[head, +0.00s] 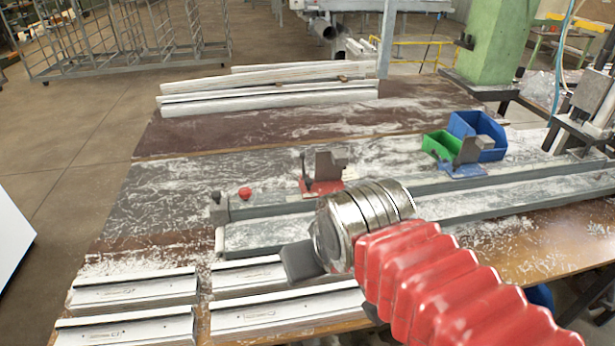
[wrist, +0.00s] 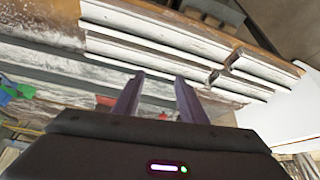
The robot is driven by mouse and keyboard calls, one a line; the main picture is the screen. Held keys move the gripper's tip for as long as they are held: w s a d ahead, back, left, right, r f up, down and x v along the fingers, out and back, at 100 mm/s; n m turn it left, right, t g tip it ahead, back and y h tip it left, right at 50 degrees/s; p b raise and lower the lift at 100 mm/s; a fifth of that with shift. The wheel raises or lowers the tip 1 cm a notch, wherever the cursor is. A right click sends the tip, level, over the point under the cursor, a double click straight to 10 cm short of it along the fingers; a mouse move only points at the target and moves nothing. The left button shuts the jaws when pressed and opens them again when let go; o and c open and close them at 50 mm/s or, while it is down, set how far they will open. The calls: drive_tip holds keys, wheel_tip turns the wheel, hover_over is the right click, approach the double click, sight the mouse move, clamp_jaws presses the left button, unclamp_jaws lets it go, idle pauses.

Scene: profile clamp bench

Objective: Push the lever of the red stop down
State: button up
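The red stop (head: 322,187) stands on the bench behind the near rail in the head view. It has a red base and a grey block. Its dark lever (head: 304,168) stands roughly upright at the left of the block. My gripper (head: 302,261) is in front of the stop, nearer the camera and apart from it. In the head view only part of it shows past my wrist. In the wrist view its two fingers (wrist: 159,78) are apart with nothing between them. A red patch (wrist: 104,101) beside the left finger may be the stop, mostly hidden.
A blue stop (head: 463,170) stands farther right, by green (head: 437,146) and blue (head: 488,128) bins. White profiles (head: 135,290) lie along the front left, and more (head: 270,92) lie at the back.

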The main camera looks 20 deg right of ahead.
drive_tip(key=w+d+r+m+g+h, duration=0.1)
drive_tip(key=w+d+r+m, duration=0.15)
drive_tip(key=w, duration=0.45)
drive_tip(key=w+d+r+m+g+h, duration=0.1)
drive_tip(key=w+r+m, duration=0.25)
drive_tip(key=w, duration=0.35)
drive_tip(key=m+g+h, duration=0.1)
drive_tip(key=m+h, duration=0.1)
drive_tip(key=m, duration=0.3)
hover_over(308, 180)
drive_tip(key=s+a, duration=0.3)
drive_tip(key=a, duration=0.2)
drive_tip(key=shift+s+f, duration=0.2)
drive_tip(key=shift+f, duration=0.3)
drive_tip(key=shift+f, duration=0.1)
drive_tip(key=x, duration=1.3)
drive_tip(key=shift+f, duration=0.35)
clamp_jaws()
